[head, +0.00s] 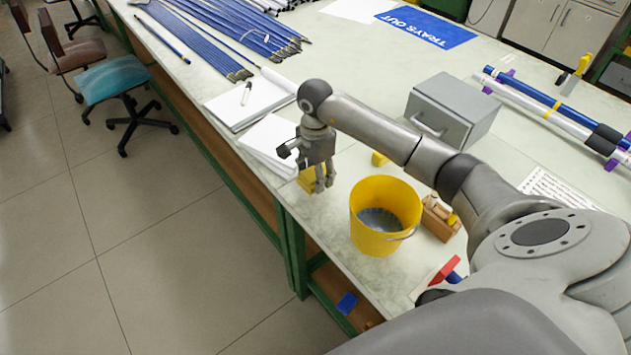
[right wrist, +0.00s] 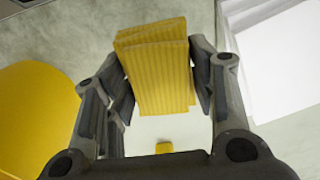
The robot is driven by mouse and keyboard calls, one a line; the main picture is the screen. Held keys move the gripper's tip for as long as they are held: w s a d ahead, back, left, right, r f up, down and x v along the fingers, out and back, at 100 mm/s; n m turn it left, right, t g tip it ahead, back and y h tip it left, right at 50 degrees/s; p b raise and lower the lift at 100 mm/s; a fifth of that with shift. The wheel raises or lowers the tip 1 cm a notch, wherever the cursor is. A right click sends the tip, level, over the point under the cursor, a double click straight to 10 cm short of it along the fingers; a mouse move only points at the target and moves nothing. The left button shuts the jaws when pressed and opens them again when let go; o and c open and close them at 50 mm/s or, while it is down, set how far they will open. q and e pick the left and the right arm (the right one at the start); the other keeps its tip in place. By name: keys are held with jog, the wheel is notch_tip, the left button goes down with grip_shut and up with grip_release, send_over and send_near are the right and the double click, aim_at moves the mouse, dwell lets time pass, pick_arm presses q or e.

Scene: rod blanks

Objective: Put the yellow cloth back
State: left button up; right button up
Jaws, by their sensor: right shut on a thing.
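The yellow cloth (head: 306,182) is a folded, ribbed pad near the front edge of the bench, left of the yellow bucket. My right gripper (head: 325,186) points down and is shut on it. In the right wrist view the cloth (right wrist: 155,70) sits between the two fingers. I cannot tell whether the cloth touches the bench top. My left gripper is not in view.
The yellow bucket (head: 371,243) stands close right of the gripper, with a wooden block (head: 440,218) beside it. A grey metal box (head: 452,110) is behind. White paper (head: 268,142) and a notebook (head: 240,104) lie left. A small yellow item (head: 379,159) lies behind the bucket.

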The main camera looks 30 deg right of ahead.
jog(key=shift+f, duration=0.4)
notch_tip(320, 180, down, 3)
jog(key=shift+p, duration=0.35)
jog(key=shift+f+b, duration=0.2)
jog(key=shift+b, duration=0.1)
jog(key=o, duration=0.9)
jog(key=shift+r, duration=0.1)
